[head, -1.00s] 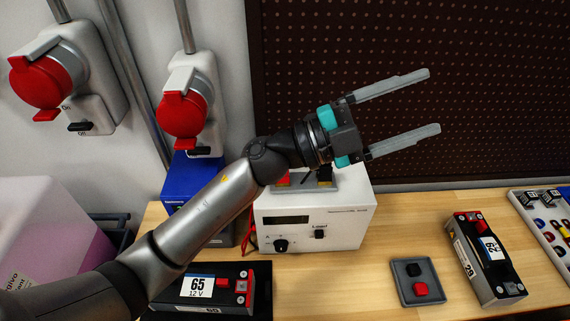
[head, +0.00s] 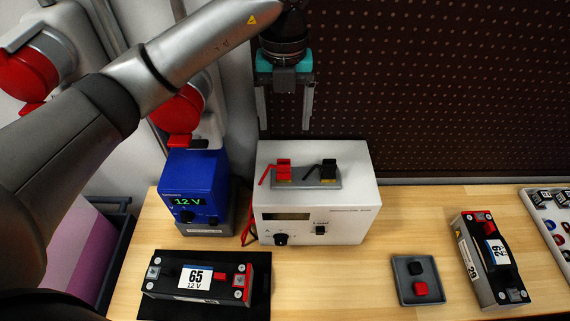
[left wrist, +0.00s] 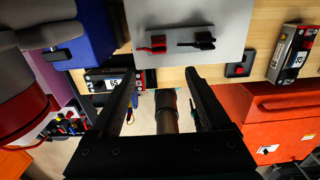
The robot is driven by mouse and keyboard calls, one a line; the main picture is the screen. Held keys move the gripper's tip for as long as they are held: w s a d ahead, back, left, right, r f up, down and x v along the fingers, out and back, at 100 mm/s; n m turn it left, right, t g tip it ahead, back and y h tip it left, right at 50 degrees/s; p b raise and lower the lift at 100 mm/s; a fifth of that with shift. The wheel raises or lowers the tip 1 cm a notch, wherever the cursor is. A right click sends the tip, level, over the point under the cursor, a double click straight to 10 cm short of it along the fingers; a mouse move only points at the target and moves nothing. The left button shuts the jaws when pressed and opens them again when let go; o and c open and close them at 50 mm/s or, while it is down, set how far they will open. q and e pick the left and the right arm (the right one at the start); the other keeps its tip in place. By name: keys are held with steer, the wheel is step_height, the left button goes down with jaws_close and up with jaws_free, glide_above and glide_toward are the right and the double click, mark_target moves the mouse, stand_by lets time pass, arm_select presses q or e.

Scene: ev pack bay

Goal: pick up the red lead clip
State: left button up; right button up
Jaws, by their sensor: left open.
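The red lead clip (head: 283,170) sits on a grey holder (head: 310,183) on top of the white load box (head: 340,215). A black clip (head: 328,169) stands to its right on the same holder. My left gripper (head: 285,122) is open and empty, with its fingers pointing down, above and behind the box top. In the left wrist view, the red clip (left wrist: 158,43) shows above and beyond the open fingers (left wrist: 160,85), clear of them. My right gripper is not in view.
A blue 12 V unit (head: 195,195) stands left of the white box. Battery 65 (head: 170,273) lies in front on a black mat. A small tray (head: 405,292) and battery 29 (head: 470,262) are at the right. Bare bench (head: 350,280) lies between.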

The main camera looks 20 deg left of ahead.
mark_target(284, 162)
arm_select(q)
step_height(284, 162, down, 10)
steer(key=shift+r+p, duration=0.25)
steer(key=shift+p, duration=0.4)
steer(key=shift+w+a+f+p, duration=0.1)
steer(key=shift+f+p, duration=0.2)
steer(key=shift+f, duration=1.05)
steer(key=shift+w+a+f+p, duration=0.1)
steer(key=shift+f+p, duration=0.2)
steer(key=shift+f, duration=1)
steer(key=shift+c, duration=0.2)
jaws_close()
